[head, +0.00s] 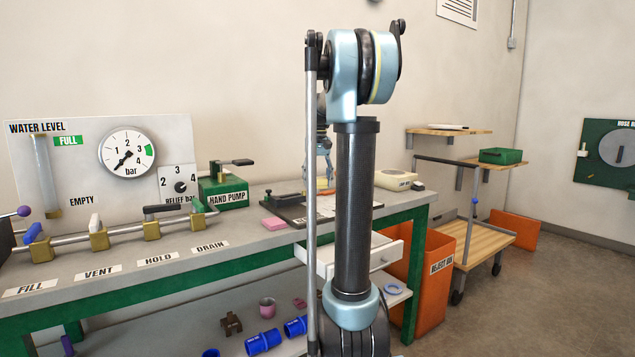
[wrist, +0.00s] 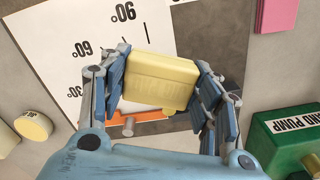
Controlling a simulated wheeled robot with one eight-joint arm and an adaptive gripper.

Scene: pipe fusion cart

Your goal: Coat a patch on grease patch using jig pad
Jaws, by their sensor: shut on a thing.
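My gripper (wrist: 160,92) is shut on a pale yellow block (wrist: 158,80), with one blue finger on each side of it. The lettering on the block is too faint to read, so I cannot tell for sure that it is the jig pad. An orange strip with a grey peg (wrist: 128,128) shows just below the block. A white sheet with angle numbers (wrist: 62,35) lies under the gripper, beside a dark board area (wrist: 215,35). In the head view my gripper (head: 323,182) is over this board, partly behind my arm. I cannot make out the grease patch.
A pink block (wrist: 277,14) lies near the board. The green hand pump (head: 222,190) stands behind it, with the gauge panel (head: 75,190) to the left. A cream box (head: 396,180) sits at the bench's right end. An orange reject bin (head: 438,275) stands right of the bench.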

